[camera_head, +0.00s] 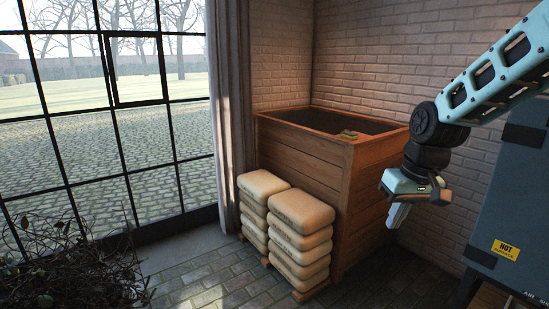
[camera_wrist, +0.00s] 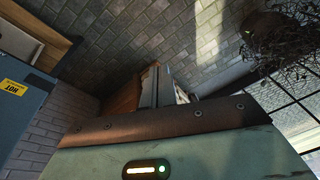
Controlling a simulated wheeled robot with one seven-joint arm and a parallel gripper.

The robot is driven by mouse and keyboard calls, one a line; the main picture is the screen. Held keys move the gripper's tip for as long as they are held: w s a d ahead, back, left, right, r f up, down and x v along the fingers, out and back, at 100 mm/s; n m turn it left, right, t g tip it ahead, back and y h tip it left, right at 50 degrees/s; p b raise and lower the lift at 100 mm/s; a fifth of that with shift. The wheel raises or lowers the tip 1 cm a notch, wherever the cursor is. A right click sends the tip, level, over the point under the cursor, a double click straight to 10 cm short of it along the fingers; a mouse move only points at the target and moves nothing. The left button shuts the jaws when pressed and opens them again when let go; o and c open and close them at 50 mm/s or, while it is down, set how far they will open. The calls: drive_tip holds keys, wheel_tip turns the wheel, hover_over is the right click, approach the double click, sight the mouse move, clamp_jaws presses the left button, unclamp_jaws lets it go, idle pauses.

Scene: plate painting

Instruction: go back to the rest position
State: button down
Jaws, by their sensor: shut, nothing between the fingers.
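My gripper (camera_head: 396,217) hangs at the right of the head view, with its pale fingers together and pointing down, and nothing shows between them. It is in the air, in front of the right side of the wooden bin (camera_head: 345,190) and left of the dark blue cabinet (camera_head: 505,205). In the wrist view, the pale green gripper housing fills the bottom. The fingers (camera_wrist: 165,88) show beyond its brown edge, seen nearly end-on, with the paved floor behind them.
Stacked cream sacks (camera_head: 300,240) stand in front of the bin. A small green and yellow item (camera_head: 349,135) lies on the bin's rim. The cabinet carries a yellow HOT label (camera_head: 506,250). A heap of twigs (camera_head: 70,275) is at lower left, by the large window (camera_head: 100,120).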

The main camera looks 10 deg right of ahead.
drive_tip(key=s+a+n+g, duration=0.1)
drive_tip(key=s+a+n, duration=0.2)
drive_tip(key=s+a, duration=0.7)
drive_tip(key=s+a+f+n, duration=0.1)
drive_tip(key=s+a+n, duration=0.1)
drive_tip(key=s, duration=0.5)
drive_tip(key=s+a+f+n, duration=0.1)
drive_tip(key=s+a, duration=0.3)
drive_tip(key=s, duration=0.3)
drive_tip(key=shift+s+a+f+n+g+h, duration=0.35)
drive_tip(key=shift+f+n+g+h, duration=0.05)
